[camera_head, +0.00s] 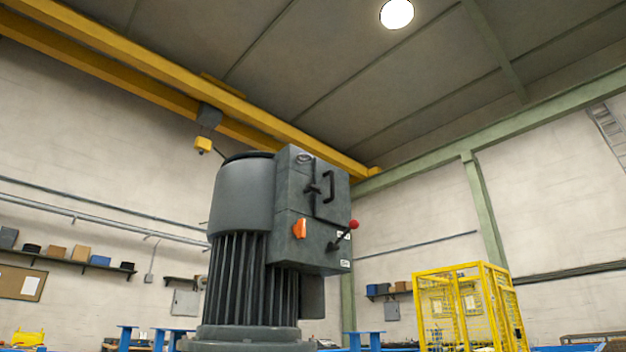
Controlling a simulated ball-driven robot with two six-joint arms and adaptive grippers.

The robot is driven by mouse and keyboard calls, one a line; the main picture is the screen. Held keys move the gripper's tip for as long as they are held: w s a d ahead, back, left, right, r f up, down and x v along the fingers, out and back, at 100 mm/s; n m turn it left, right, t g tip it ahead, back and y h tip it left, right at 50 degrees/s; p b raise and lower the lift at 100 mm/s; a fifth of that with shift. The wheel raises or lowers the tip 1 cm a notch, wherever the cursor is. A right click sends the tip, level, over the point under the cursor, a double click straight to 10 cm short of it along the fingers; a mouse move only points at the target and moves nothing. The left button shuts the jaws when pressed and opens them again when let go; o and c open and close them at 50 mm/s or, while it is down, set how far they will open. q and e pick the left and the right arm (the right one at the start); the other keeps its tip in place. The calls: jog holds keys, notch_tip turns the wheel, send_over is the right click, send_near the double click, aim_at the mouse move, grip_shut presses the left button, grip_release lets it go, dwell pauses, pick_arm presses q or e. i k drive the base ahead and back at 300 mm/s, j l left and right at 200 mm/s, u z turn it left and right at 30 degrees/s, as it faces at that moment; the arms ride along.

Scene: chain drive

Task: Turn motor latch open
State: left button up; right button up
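A large dark grey motor (245,195) stands upright in the middle of the view, with a ribbed lower body and a smooth cap. A grey box (290,225) is fixed to its right side. The upper part of the box carries a black latch (316,189) beside a black bracket-shaped handle (328,187). The lower part has an orange knob (300,229) and a black lever with a red ball end (353,225). I cannot tell whether the latch is open or closed. Neither of my grippers is in view.
A yellow cage (463,305) stands at the right behind the motor. Blue supports (174,335) show low along the bottom edge. A yellow overhead beam (190,85) crosses above. Shelves with boxes (70,259) line the left wall. The space right of the box looks free.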

aim_at(310, 186)
jog(key=k+j+z, duration=0.1)
jog(key=k, duration=0.4)
jog(key=i+j, duration=0.15)
jog(key=i, duration=0.65)
jog(key=i+j+u, duration=0.15)
jog(key=i, duration=0.65)
